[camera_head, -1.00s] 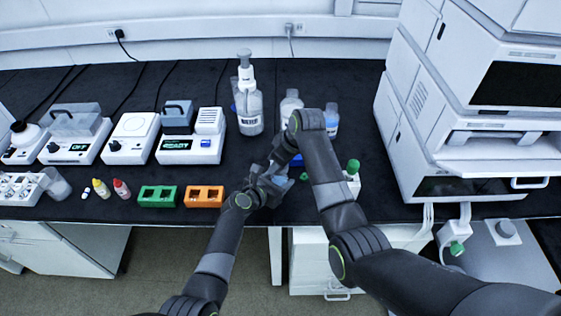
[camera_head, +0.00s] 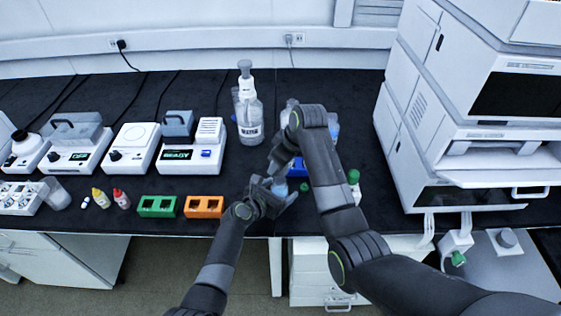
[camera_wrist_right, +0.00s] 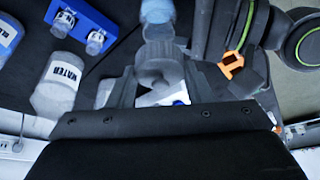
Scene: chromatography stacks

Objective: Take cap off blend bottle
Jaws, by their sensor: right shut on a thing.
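The blend bottle (camera_head: 281,187), small with a bluish clear body, is between the fingers of my left gripper (camera_head: 274,195) near the front edge of the bench. It also shows at the top of the right wrist view (camera_wrist_right: 158,14). Its label is not readable. My right gripper (camera_wrist_right: 160,88) is shut on the grey ribbed cap (camera_wrist_right: 158,68), which lies in line with the bottle. I cannot tell whether the cap is still threaded on. In the head view the right forearm hides part of the right gripper.
A water bottle (camera_wrist_right: 56,86) and a blue rack (camera_wrist_right: 80,22) are close by. A tall pump bottle (camera_head: 248,115) stands behind. Orange (camera_head: 204,206) and green (camera_head: 158,206) racks lie to the left. The stacked instrument (camera_head: 440,130) rises at the right.

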